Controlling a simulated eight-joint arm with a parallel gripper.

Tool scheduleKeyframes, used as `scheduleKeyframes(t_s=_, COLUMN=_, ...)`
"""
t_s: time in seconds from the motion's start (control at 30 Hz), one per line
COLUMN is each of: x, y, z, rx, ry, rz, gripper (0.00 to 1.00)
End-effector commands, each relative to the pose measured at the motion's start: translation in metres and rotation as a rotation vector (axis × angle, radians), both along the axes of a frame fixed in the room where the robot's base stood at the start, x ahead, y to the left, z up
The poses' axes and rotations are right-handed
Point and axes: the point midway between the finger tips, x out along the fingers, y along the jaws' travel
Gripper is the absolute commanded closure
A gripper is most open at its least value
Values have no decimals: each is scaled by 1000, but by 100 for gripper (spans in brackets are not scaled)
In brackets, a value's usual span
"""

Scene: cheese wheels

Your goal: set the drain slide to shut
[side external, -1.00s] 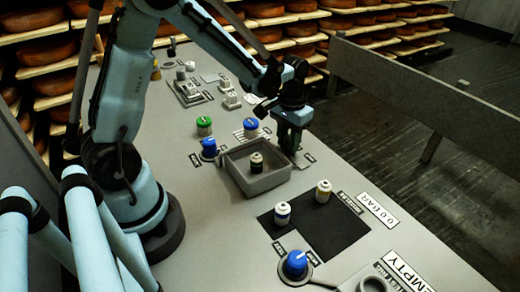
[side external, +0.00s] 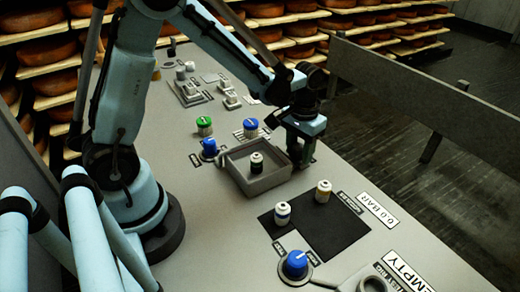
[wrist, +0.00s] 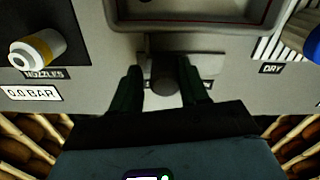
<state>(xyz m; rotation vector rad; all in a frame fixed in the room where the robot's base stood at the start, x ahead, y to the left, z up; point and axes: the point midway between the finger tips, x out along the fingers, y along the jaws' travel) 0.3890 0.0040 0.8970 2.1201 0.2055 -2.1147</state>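The drain slide appears to be the dark round knob (wrist: 163,80) on a pale grey plate just outside the tray's wall in the wrist view. Lettering beside it is mostly covered, so I cannot read its marked positions. My gripper (wrist: 161,88) has its two dark green fingers apart, one on each side of the knob. I see no clear grip on it. In the side view my gripper (side external: 301,158) points down at the right side of the grey tray (side external: 232,168) and hides the slide there.
Two white-capped pieces (side external: 323,191) stand on a black mat (side external: 335,235) to the front right. A blue dial (side external: 296,263) is near the front edge. Cheese shelves line the back.

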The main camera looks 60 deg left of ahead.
Motion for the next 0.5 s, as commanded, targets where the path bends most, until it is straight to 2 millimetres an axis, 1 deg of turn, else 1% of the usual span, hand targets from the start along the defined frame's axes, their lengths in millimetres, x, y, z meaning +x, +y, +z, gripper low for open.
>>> scheduleKeyframes(t_s=0.03, x=-1, y=-2, z=0, rx=-3, ry=1, rz=-3, gripper=53)
scheduleKeyframes(t_s=0.1, x=-1, y=-1, z=0, rx=-3, ry=3, rz=-3, gripper=42)
scheduleKeyframes(t_s=0.13, x=-1, y=-1, z=0, rx=-3, ry=3, rz=-2, gripper=41)
scheduleKeyframes(t_s=0.37, x=-1, y=0, z=0, rx=0, ry=3, rz=0, gripper=41)
scheduleKeyframes(t_s=0.5, x=-1, y=1, z=5, rx=1, ry=2, rz=0, gripper=41)
